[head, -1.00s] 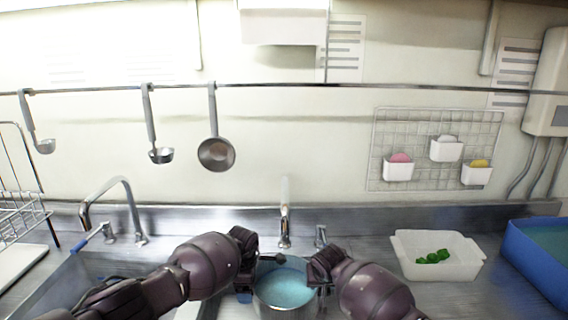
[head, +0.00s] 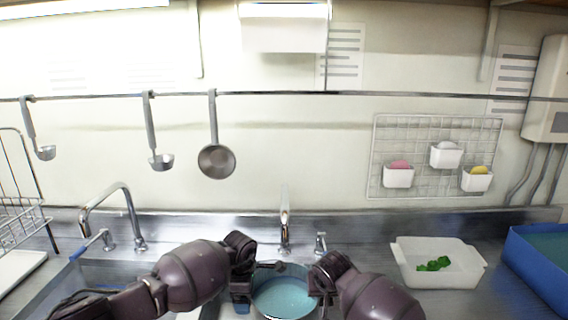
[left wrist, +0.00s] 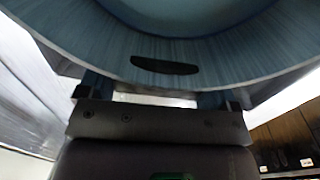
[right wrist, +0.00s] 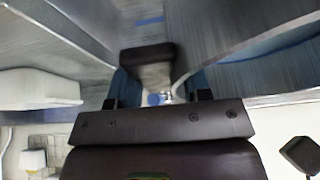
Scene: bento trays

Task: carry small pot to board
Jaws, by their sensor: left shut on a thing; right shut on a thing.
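The small pot (head: 284,295) is a round metal pot with a bluish inside, at the bottom middle of the head view. My left gripper (head: 243,300) is at its left side and my right gripper (head: 322,290) at its right side. In the left wrist view the pot (left wrist: 205,62) fills the top, with a dark slot in its wall above my left gripper (left wrist: 155,98). In the right wrist view a dark handle (right wrist: 147,56) lies between the fingers of my right gripper (right wrist: 158,90). The pot's lower part is out of frame. I cannot make out a board.
A white tub (head: 440,275) with green pieces (head: 434,264) stands to the right, with a blue bin (head: 540,262) beyond it. A sink with a faucet (head: 130,215) is at the left. Taps (head: 284,235) stand behind the pot. Ladles (head: 158,160) hang on the wall rail.

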